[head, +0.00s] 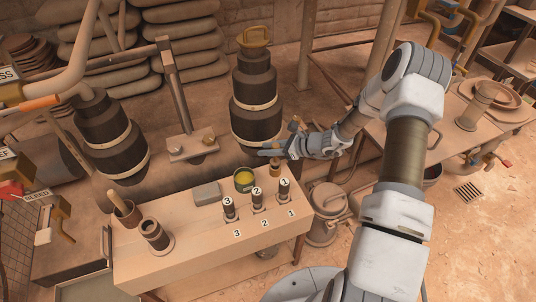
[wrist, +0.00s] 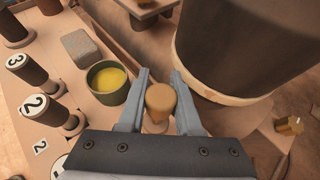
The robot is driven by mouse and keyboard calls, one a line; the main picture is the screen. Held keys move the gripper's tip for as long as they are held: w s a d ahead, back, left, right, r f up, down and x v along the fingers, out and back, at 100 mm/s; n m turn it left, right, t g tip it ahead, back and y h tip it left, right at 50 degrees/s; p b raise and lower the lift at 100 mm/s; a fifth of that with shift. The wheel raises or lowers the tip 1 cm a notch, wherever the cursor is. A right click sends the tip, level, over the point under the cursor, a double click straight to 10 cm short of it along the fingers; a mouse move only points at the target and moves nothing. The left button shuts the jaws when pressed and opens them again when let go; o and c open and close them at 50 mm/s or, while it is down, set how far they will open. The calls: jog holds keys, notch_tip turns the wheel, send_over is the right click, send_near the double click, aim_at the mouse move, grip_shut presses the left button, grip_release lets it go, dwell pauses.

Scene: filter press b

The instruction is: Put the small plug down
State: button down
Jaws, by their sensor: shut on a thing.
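The small plug (wrist: 160,100), tan with a rounded top, is between the two fingers of my gripper (wrist: 160,82) in the wrist view. My gripper is shut on it. In the head view, my gripper (head: 270,150) is over the back right part of the bench, and the tan plug (head: 275,166) shows just below it. The plug is beside a dark pot of yellow stuff (head: 244,180). I cannot tell whether its underside touches the bench top (head: 190,240).
Dark numbered plugs 3 (head: 229,208), 2 (head: 257,198) and 1 (head: 284,189) stand on the bench near the pot. A grey block (head: 207,193) lies left of the pot. A large dark stepped cylinder (head: 257,95) stands close behind.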

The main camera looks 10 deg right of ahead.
jog(key=shift+f, duration=0.85)
jog(key=shift+f, duration=0.1)
jog(key=c, duration=0.6)
grip_release()
jog(key=p+v, duration=0.3)
jog(key=v, duration=0.9)
